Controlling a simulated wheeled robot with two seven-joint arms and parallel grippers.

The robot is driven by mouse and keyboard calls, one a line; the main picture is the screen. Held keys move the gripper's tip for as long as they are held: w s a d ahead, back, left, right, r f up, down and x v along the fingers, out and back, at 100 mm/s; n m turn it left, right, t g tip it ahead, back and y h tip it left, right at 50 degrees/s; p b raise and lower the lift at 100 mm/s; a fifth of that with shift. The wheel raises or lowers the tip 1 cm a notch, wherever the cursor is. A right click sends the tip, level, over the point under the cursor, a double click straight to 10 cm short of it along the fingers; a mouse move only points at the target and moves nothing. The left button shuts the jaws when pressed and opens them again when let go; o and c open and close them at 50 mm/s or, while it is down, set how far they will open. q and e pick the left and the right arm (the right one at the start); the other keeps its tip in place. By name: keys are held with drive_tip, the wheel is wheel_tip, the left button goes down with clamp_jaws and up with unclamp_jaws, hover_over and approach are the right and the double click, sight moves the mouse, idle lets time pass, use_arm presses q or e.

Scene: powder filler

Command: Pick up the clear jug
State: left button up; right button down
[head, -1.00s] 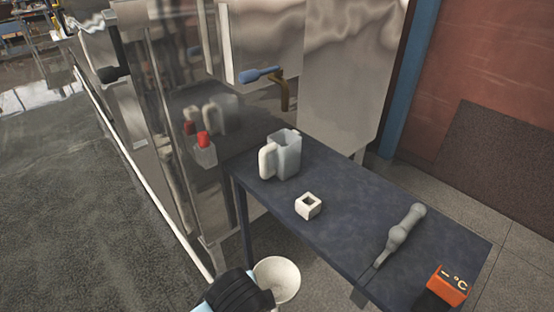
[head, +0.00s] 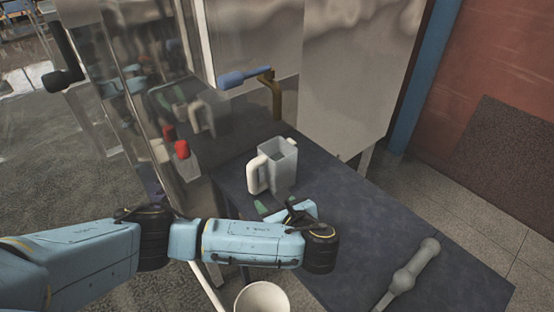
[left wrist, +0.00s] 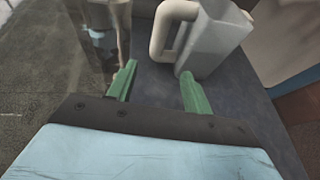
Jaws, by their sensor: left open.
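The clear jug (head: 283,168), a translucent grey pitcher with a thick whitish handle on its left, stands upright on the dark table (head: 400,225). My left gripper (head: 275,207) is open and empty, just in front of the jug on its near side. In the left wrist view the green fingers (left wrist: 158,90) are spread apart, pointing towards the jug (left wrist: 213,45). The handle (left wrist: 166,32) lies ahead, above the gap between the fingertips. The right finger's tip looks close to the jug's base; I cannot tell whether they touch. My right gripper is not in view.
A metal machine with a blue-handled tap (head: 245,77) stands behind the table. A red-topped item (head: 182,149) is at its left. A grey scoop-like tool (head: 408,273) lies at the table's right. A white bowl (head: 262,299) is below the near edge. The table right of the jug is clear.

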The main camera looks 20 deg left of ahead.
sight(255, 185)
use_arm(q)
drive_tip(key=a+b, duration=0.1)
drive_tip(key=b, duration=0.1)
drive_tip(key=w+a+f+b, duration=0.1)
drive_tip(key=shift+w+a+f+b, duration=0.1)
drive_tip(key=shift+a+f+b, duration=0.15)
drive_tip(key=shift+b, duration=0.1)
drive_tip(key=x, duration=0.3)
drive_tip(key=shift+r, duration=0.15)
drive_tip(key=shift+x, duration=0.75)
drive_tip(key=shift+w+a, duration=0.2)
drive_tip(key=shift+w, duration=0.05)
drive_tip(key=x, duration=0.1)
drive_tip(key=b+x, duration=0.1)
drive_tip(key=x, duration=0.1)
drive_tip(key=shift+w+a+r, duration=0.1)
drive_tip(key=shift+w+a, duration=0.2)
drive_tip(key=shift+w+a+f, duration=0.2)
drive_tip(key=shift+w+a, duration=0.15)
drive_tip(key=shift+a, duration=0.05)
drive_tip(key=c, duration=1.1)
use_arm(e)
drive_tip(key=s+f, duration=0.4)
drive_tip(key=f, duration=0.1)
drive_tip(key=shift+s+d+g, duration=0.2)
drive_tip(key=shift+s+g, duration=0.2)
use_arm(q)
drive_tip(key=shift+r, duration=0.1)
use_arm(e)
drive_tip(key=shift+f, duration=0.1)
